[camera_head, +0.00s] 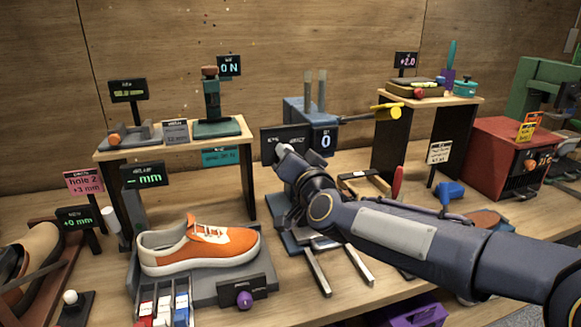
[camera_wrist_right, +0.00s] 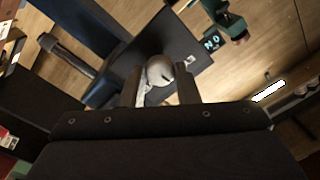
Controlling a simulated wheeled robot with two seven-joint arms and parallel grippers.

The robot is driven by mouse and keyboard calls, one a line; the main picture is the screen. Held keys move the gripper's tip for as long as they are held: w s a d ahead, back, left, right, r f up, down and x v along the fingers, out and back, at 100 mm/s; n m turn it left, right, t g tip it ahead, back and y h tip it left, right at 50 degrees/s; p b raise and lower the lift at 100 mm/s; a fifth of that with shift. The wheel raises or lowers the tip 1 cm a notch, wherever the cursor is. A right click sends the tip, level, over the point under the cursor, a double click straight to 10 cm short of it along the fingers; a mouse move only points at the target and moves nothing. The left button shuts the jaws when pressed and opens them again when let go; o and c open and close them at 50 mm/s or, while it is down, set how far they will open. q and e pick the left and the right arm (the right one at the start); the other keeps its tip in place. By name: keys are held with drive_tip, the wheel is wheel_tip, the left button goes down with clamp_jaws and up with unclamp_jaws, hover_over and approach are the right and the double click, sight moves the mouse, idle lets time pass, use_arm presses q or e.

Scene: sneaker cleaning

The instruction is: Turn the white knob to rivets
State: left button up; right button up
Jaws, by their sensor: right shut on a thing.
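The white knob (camera_wrist_right: 160,70) shows in the right wrist view as a pale round knob on the face of a dark panel (camera_wrist_right: 185,38). My right gripper (camera_wrist_right: 159,86) is shut on it, with one finger on each side. In the head view my right arm comes in from the right and its gripper (camera_head: 284,154) is at the dark panel (camera_head: 270,135) on the blue machine (camera_head: 297,108). The gripper and wrist hide the knob and part of the panel there. The panel's lettering is too small to read. A small display beside it (camera_head: 325,139) shows 0. My left gripper is not in view.
An orange and white sneaker (camera_head: 205,246) rests on a grey stand left of my arm. A purple knob (camera_head: 244,299) sits before it. A small white ball knob (camera_head: 70,297) stands at the lower left. A yellow lever (camera_head: 386,111) sticks out right of the machine.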

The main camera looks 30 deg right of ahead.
drive_tip(key=shift+f+m+h+b, duration=0.15)
drive_tip(key=shift+m+h+b, duration=0.25)
drive_tip(key=shift+m+b, duration=4.45)
drive_tip(key=m+p, duration=0.3)
drive_tip(key=m, duration=0.1)
drive_tip(key=shift+a+p, duration=0.1)
drive_tip(key=shift+p, duration=0.3)
drive_tip(key=o, duration=1)
drive_tip(key=shift+c, duration=0.2)
